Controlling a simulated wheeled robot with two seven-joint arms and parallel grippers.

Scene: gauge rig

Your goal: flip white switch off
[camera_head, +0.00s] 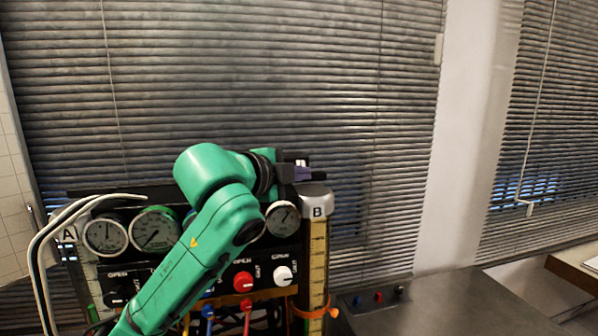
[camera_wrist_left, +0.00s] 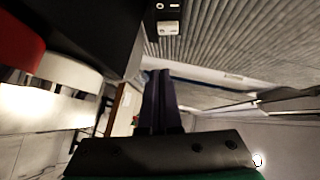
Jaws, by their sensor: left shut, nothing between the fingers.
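A small white rocker switch (camera_wrist_left: 168,27) with O and dash marks sits on a black plate at the top of the left wrist view. Which side is pressed cannot be told. My left gripper (camera_head: 312,174) is shut and empty at the upper right of the rig, pointing right. Its dark fingers also show in the left wrist view (camera_wrist_left: 158,100), below the switch in the picture and apart from it.
The rig carries round gauges (camera_head: 106,235), a red knob (camera_head: 243,281), a white knob (camera_head: 282,276) and cylinder B (camera_head: 316,262) at its right end. A low box with coloured controls (camera_head: 370,299) lies on the metal bench (camera_head: 455,305). The bench's right part is clear.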

